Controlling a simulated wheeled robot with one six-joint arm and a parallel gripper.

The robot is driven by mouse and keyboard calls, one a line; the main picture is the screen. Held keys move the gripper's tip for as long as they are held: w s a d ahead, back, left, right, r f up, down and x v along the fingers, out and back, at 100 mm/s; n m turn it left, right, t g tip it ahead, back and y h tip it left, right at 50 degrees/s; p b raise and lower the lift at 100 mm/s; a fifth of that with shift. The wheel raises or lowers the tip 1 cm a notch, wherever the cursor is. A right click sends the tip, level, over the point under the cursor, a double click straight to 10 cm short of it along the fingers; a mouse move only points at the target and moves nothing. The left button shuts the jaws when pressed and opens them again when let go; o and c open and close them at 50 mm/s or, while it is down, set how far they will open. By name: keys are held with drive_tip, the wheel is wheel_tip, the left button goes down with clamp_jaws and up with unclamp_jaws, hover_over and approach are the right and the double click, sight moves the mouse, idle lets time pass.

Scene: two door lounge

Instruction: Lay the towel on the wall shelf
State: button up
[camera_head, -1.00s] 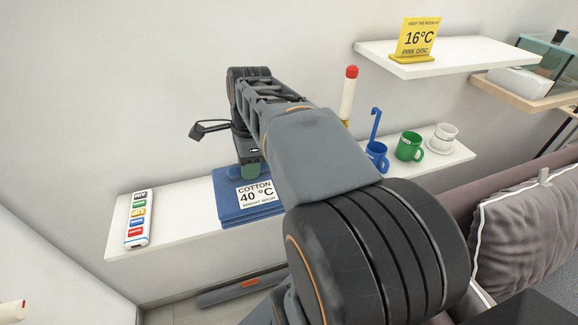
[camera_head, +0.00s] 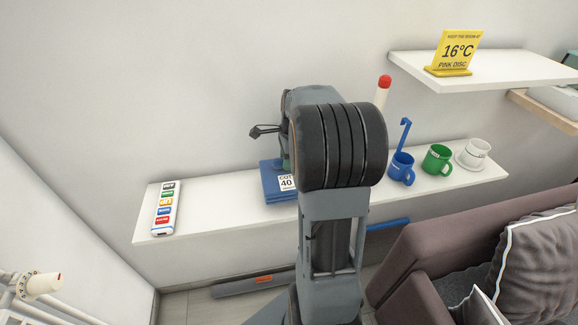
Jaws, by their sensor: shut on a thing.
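The towel (camera_head: 275,184) is a folded blue stack with a white label reading "40". It is over the lower white wall shelf (camera_head: 222,213), left of its middle, and looks to lie on the board. My gripper (camera_head: 285,162) is at the towel's back edge, shut on it. My own arm hides most of the gripper, its fingertips and the towel's right part, so I cannot see any gap under the towel.
A remote (camera_head: 165,209) lies at the shelf's left end. A blue mug (camera_head: 401,168), green mug (camera_head: 437,159) and white cup (camera_head: 474,153) stand at its right. A yellow sign (camera_head: 456,52) stands on an upper shelf (camera_head: 490,72). A sofa (camera_head: 430,250) is at lower right.

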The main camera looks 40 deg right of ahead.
drive_tip(key=shift+w+d+f, duration=0.1)
drive_tip(key=shift+f, duration=1.5)
drive_tip(key=shift+f, duration=0.2)
drive_tip(key=o, duration=1.1)
